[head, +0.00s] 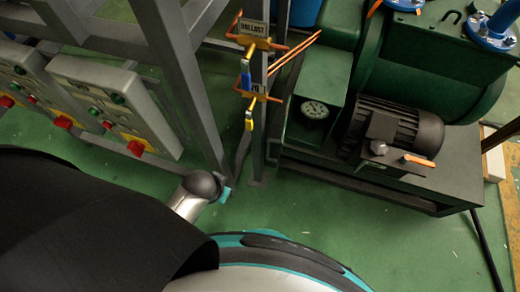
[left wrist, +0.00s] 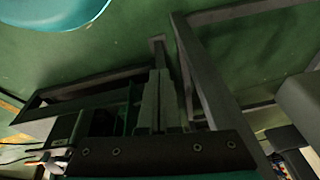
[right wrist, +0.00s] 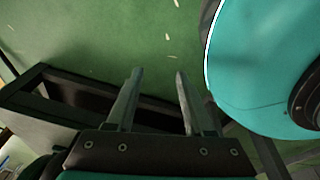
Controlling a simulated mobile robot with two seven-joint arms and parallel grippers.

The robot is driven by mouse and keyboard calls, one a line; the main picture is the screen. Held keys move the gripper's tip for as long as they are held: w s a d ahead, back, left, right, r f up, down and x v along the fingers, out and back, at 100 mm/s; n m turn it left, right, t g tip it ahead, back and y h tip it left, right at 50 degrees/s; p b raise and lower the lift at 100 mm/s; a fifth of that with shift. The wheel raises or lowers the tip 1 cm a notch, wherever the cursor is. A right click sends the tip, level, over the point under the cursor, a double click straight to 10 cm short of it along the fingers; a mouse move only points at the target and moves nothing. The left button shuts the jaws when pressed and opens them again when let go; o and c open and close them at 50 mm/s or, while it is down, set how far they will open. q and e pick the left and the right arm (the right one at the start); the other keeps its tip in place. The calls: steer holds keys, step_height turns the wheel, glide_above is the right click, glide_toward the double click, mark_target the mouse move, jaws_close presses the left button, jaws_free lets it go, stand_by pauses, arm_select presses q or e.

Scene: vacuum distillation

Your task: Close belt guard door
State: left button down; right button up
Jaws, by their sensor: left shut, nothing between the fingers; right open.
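The dark green pump machine (head: 330,72) stands at the upper right of the head view, with a round gauge on its front box and a black ribbed motor (head: 400,130) beside it. A large rounded green housing (head: 415,62) sits behind the motor. I cannot tell which panel is the belt guard door, or whether it is open. My left gripper (left wrist: 159,75) is shut and empty in the left wrist view, in front of dark frame bars. My right gripper (right wrist: 159,74) is open and empty in the right wrist view, over green floor and a dark base frame. Neither gripper shows clearly in the head view.
A grey steel frame (head: 200,90) stands left of the machine, with yellow valves (head: 258,42) and a BALLAST label on its post. Control boxes (head: 115,95) with red and green knobs are at the left. Green floor (head: 390,225) is free in front of the machine.

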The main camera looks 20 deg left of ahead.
arm_select(q)
steer(key=w+d+r+t+h, duration=0.3)
steer(key=w+d+r, duration=0.55)
steer(key=r, duration=0.45)
steer(key=w+a+f+n+h, duration=0.1)
steer(key=w+a+f+n, duration=0.25)
steer(key=a+f, duration=0.4)
steer(key=s+d+b+x, duration=0.1)
steer(key=b+x, duration=0.5)
steer(key=x, duration=0.5)
steer(key=shift+n, duration=0.35)
arm_select(e)
steer(key=w+a+r, duration=0.6)
steer(key=w, duration=0.3)
steer(key=shift+w+r+y, duration=0.3)
steer(key=shift+w+r, duration=0.05)
